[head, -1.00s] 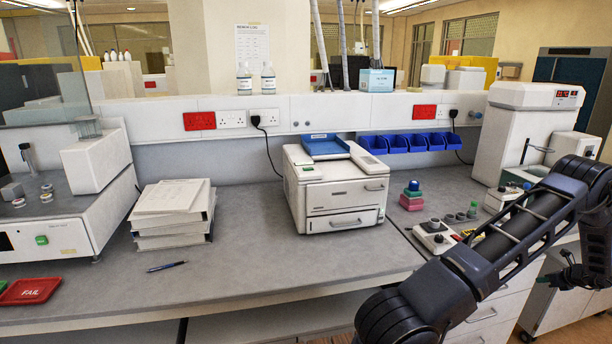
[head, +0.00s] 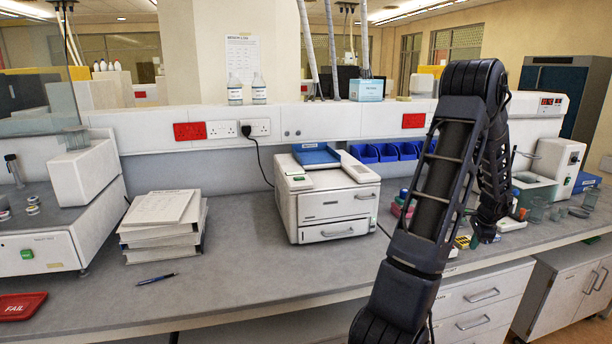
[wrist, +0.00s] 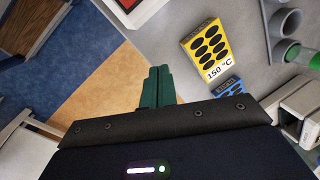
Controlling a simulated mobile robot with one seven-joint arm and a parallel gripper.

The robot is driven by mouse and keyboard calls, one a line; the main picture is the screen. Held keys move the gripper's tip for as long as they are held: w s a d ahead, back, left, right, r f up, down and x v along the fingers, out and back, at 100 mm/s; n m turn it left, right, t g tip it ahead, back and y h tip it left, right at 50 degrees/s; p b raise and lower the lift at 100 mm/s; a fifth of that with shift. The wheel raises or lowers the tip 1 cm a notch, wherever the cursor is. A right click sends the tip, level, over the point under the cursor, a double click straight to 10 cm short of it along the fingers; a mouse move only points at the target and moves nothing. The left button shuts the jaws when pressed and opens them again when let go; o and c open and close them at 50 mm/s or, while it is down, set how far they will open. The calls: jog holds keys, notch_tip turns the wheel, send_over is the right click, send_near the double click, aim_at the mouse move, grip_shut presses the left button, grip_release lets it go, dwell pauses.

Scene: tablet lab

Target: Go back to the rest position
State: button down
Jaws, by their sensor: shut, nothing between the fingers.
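My gripper shows in the wrist view, where its two green fingers (wrist: 158,86) are pressed together with nothing between them. They hang over the bench's front edge, with the blue and tan floor below. In the head view my arm is raised and folded in front of the right part of the bench.
A white printer-like machine (head: 325,200) and a paper stack (head: 162,228) stand to the left. Drawers (head: 480,297) lie below.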

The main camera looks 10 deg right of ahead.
jog(key=w+a+r+n, duration=0.35)
jog(key=a+r, duration=0.25)
jog(key=a, duration=0.4)
jog(key=w+a+r+n, duration=0.2)
jog(key=a+r+n, duration=0.2)
jog(key=a+r, duration=0.5)
jog(key=w+a+r+n, duration=0.3)
jog(key=a+r, duration=0.1)
jog(key=a, duration=0.8)
jog(key=s+a+r+n+t, duration=0.1)
jog(key=s+a+r+n, duration=0.2)
jog(key=a, duration=0.5)
jog(key=s+a+r+n, duration=0.3)
jog(key=s+a, duration=0.1)
jog(key=a, duration=0.3)
jog(key=s+a+n+t, duration=0.1)
jog(key=s+a+n, duration=0.5)
jog(key=s+a, duration=0.3)
jog(key=shift+s+a+r, duration=0.15)
jog(key=shift+s+r, duration=0.05)
jog(key=shift+s, duration=0.3)
